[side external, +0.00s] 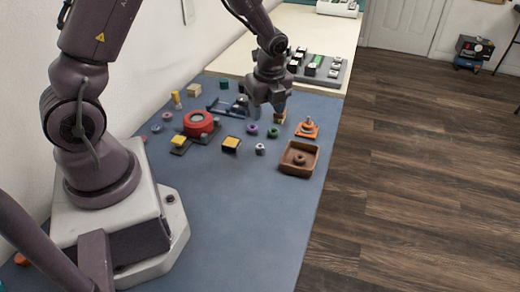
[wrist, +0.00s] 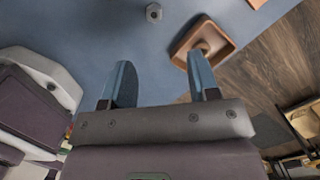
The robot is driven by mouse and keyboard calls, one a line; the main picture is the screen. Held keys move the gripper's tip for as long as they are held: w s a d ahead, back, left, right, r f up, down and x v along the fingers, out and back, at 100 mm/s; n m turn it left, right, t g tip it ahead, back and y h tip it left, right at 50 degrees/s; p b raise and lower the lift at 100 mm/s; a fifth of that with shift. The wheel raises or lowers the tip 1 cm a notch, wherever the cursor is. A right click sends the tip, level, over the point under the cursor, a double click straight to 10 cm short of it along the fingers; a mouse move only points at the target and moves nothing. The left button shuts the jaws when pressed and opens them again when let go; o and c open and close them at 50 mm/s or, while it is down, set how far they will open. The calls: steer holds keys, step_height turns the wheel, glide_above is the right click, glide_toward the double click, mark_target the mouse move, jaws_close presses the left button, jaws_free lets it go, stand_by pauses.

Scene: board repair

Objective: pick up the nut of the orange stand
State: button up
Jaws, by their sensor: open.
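The orange stand (side external: 306,131) is on the blue mat near its right edge in the side view. It has a flat square base and a short upright post, with a small greyish piece on it that may be the nut (side external: 309,122); it is too small to make out. My gripper (side external: 266,108) is above the mat, to the left of the stand and apart from it. In the wrist view my gripper (wrist: 160,78) has its two fingers wide apart with nothing between them. I cannot make out the stand in the wrist view.
A brown tray (side external: 285,169) holding a round brown piece stands in front of the stand. A small grey nut-like piece (side external: 260,149) and purple (side external: 252,129) and green (side external: 272,133) rings lie nearby. A red round part (side external: 199,123) is further left. The near mat is clear.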

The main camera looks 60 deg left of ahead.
glide_above(260, 146)
steer(key=d, duration=0.2)
steer(key=f, duration=0.7)
steer(key=shift+w+a+f, duration=0.15)
steer(key=shift+w+a, duration=0.05)
steer(key=f, duration=0.3)
steer(key=a+f, duration=0.1)
steer(key=f, duration=0.1)
steer(key=shift+s+f, duration=0.25)
steer(key=shift+s, duration=0.1)
steer(key=c, duration=1)
